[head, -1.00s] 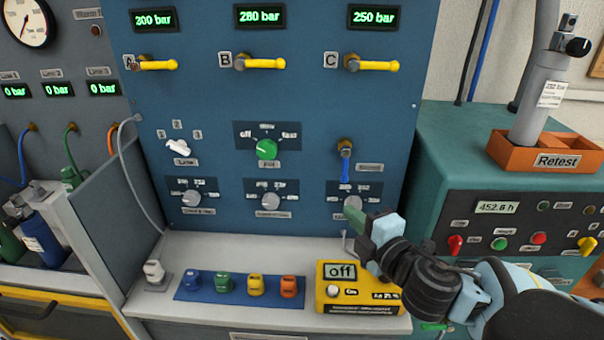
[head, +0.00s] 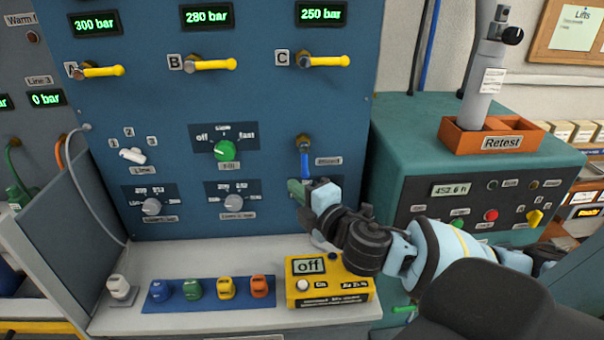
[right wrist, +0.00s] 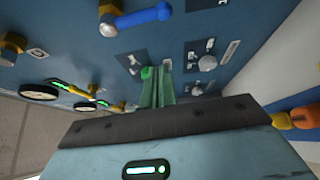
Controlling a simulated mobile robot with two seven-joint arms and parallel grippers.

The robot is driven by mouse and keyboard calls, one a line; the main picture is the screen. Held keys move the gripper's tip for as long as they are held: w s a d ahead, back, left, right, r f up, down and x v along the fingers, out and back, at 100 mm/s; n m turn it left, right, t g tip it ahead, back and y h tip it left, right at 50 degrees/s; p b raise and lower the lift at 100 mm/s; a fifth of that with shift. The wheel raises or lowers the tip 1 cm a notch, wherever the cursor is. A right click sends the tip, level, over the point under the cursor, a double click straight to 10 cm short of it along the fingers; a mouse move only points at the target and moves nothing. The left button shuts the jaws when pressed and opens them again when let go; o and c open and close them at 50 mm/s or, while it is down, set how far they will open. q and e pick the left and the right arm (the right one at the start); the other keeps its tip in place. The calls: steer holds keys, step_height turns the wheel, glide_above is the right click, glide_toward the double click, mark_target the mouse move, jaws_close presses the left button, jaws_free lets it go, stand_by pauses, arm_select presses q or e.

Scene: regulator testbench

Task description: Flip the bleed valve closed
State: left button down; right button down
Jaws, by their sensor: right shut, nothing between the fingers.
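The bleed valve (head: 304,158) is a blue lever on a brass fitting, on the right of the blue panel. Its lever hangs straight down, left of a small label. In the right wrist view the blue lever (right wrist: 146,17) lies at the top, pointing right. My right gripper (head: 297,189) is shut and empty, its green fingers just below the lever's lower end. In the right wrist view the shut fingers (right wrist: 157,87) show apart from the lever. The gripper hides the knob below the valve in the head view. My left gripper is not in view.
Yellow levers A, B and C (head: 325,61) sit above. The green fill knob (head: 227,151) is to the left. A yellow box reading off (head: 328,284) stands on the ledge below. A teal cabinet (head: 480,125) with an orange Retest tray (head: 446,134) stands right.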

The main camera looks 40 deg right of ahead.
mark_target(305, 162)
steer(key=shift+w+d+p, duration=0.4)
steer(key=shift+w+d, duration=1.55)
steer(key=shift+w, duration=0.1)
steer(key=shift+d, duration=0.1)
